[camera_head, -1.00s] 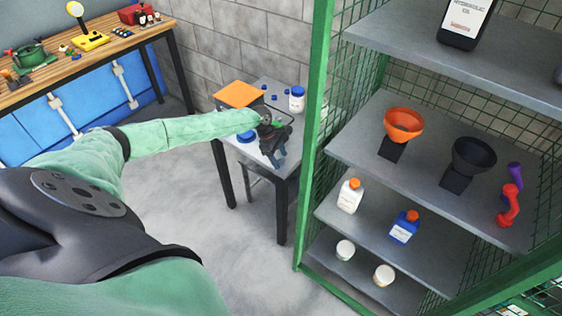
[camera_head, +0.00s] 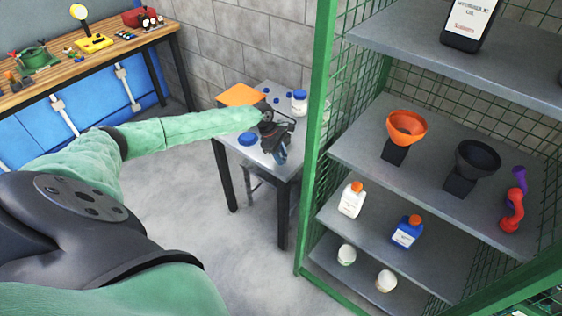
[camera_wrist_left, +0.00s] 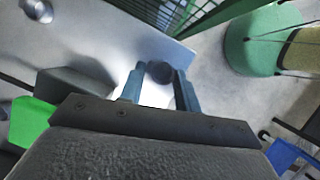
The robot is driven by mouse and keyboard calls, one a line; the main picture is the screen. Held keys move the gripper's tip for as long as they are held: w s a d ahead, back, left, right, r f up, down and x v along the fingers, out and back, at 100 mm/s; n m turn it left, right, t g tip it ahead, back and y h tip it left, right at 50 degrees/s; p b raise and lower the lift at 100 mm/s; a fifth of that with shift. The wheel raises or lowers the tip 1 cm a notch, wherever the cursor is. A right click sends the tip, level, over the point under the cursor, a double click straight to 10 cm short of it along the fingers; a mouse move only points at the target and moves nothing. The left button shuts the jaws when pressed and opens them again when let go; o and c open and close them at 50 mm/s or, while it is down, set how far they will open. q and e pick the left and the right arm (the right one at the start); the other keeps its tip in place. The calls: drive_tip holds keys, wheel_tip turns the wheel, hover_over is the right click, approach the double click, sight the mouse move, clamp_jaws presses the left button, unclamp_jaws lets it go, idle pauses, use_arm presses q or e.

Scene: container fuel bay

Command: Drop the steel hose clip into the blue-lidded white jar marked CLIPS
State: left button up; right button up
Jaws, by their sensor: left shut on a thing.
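A white jar with a blue lid (camera_head: 299,103) stands at the back right of the small grey table; any marking on it is too small to read. My left gripper (camera_head: 281,155) is over the table's front part, nearer than that jar. In the left wrist view its blue fingers (camera_wrist_left: 160,88) are shut on a small dark round thing (camera_wrist_left: 160,72), probably the steel hose clip; its shape is hard to tell. A flat blue round thing (camera_head: 247,139) lies on the table left of the gripper. My right gripper is not in view.
An orange-topped thing (camera_head: 242,95) and small blue pieces are at the table's back. A green mesh-sided shelf rack (camera_head: 318,130) stands close to the table's right side, holding funnels and bottles. A wooden workbench (camera_head: 85,65) is at left; grey floor lies between.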

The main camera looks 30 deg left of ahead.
use_arm(q)
wheel_tip(320, 180, up, 8)
drive_tip(key=shift+f+b, duration=0.25)
drive_tip(key=shift+b, duration=0.8)
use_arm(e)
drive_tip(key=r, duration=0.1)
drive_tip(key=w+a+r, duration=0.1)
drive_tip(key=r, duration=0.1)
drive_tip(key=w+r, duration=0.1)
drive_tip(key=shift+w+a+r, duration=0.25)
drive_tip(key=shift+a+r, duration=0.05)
